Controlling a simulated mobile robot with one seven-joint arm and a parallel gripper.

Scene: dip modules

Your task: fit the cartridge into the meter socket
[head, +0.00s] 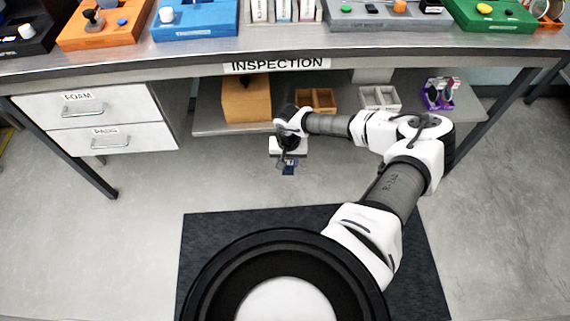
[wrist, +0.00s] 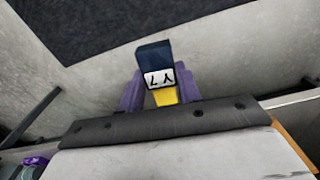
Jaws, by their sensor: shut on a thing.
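My gripper (head: 289,162) hangs in front of the bench, below the level of its top, pointing down over the floor. In the wrist view its two purple fingers (wrist: 160,88) are shut on a dark navy cartridge (wrist: 153,56). The cartridge has a white label reading upside down, possibly "Y7", and a yellow part near the fingers. In the head view the cartridge (head: 289,170) is a small dark blue piece under the gripper, clear of any surface. I cannot make out which module on the bench is the meter or where its socket is.
The inspection bench (head: 190,49) carries an orange module (head: 100,36), a blue module (head: 190,28), a grey module (head: 375,22) and a green module (head: 500,17). A shelf (head: 215,122) below holds a brown box (head: 246,98) and bins. Drawers (head: 95,105) are left. The floor ahead is free.

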